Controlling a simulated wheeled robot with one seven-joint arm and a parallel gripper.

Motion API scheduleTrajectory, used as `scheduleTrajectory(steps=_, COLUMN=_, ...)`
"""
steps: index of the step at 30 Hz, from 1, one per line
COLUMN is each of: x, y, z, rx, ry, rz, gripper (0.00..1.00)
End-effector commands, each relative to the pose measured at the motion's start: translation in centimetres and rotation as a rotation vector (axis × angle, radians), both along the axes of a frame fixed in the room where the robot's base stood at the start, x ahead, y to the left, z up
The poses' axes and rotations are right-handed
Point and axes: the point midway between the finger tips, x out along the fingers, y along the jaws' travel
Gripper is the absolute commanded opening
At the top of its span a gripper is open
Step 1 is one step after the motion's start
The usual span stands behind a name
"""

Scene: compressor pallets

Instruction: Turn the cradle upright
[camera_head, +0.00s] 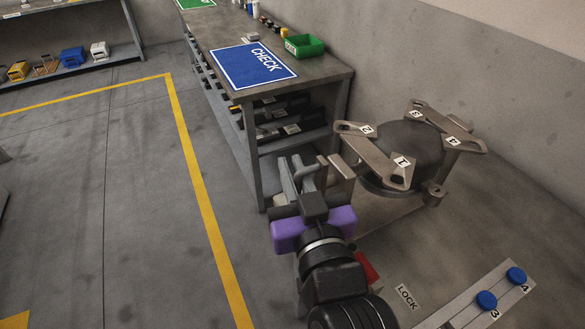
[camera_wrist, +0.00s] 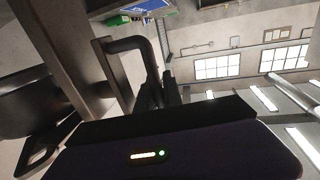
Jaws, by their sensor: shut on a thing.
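The cradle (camera_head: 398,171) is a brown-grey metal frame with numbered plates, at the right in the head view. Its plates face up around a dark round body (camera_head: 413,140). Whether it leans a little, I cannot tell. My gripper (camera_head: 308,176), with a purple body, is at the cradle's left side. In the wrist view a dark bent handle (camera_wrist: 130,44) runs from a flat metal bar (camera_wrist: 68,45) to between my fingers (camera_wrist: 157,94). My gripper is shut on this handle. The fingers' contact is partly hidden in shadow.
A grey workbench (camera_head: 318,79) with a blue CHECK mat (camera_head: 250,66) and a green bin (camera_head: 304,46) stands close behind my gripper. A strip with blue knobs (camera_head: 487,299) and a LOCK label (camera_head: 407,296) lie at the lower right. The floor left of the yellow line is open.

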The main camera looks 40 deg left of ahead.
Motion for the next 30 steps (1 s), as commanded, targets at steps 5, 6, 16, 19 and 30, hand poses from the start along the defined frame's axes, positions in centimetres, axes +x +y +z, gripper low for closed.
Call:
scheduleTrajectory(steps=5, x=0.0, y=0.0, z=-0.3, rx=0.012, ry=-0.005, rz=0.0, gripper=0.0)
scheduleTrajectory(steps=6, x=0.0, y=-0.1, z=-0.4, rx=0.021, ry=-0.008, rz=0.0, gripper=0.0)
scheduleTrajectory(steps=16, x=-0.1, y=-0.4, z=-0.7, rx=0.165, ry=-0.07, rz=0.0, gripper=0.0)
scheduleTrajectory(steps=19, x=-0.2, y=-0.6, z=-0.5, rx=0.227, ry=-0.094, rz=0.0, gripper=0.0)
scheduleTrajectory(steps=30, x=-0.5, y=-1.0, z=0.2, rx=0.416, ry=-0.172, rz=0.001, gripper=0.0)
